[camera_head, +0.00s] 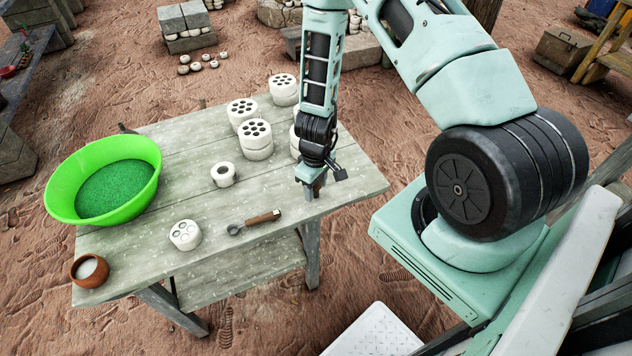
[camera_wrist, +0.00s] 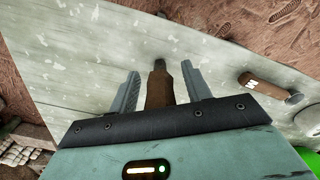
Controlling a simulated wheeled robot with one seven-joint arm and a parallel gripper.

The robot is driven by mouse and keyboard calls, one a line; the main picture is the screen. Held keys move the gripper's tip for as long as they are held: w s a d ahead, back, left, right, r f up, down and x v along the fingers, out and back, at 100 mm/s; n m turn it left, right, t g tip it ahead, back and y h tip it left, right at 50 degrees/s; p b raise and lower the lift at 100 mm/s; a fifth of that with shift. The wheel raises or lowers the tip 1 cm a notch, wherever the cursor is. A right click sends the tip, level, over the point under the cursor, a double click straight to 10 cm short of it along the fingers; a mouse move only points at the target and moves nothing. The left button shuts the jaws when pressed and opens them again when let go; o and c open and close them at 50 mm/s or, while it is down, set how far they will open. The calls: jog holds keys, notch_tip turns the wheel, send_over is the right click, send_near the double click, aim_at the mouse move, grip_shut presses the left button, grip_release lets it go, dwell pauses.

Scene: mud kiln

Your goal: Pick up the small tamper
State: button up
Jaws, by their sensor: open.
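In the wrist view, a brown wooden piece, which seems to be the small tamper (camera_wrist: 158,88), lies between the two fingers of my gripper (camera_wrist: 158,90). The fingers are open, with gaps on both sides of the wood. In the head view, my gripper (camera_head: 312,186) points down at the right part of the wooden table (camera_head: 165,258). The tamper cannot be made out there, being hidden by my gripper.
A wooden-handled metal tool (camera_head: 262,217) lies left of my gripper. A green basin (camera_head: 70,180) and brown bowl (camera_head: 90,271) are at the left.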

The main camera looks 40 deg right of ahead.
grip_shut()
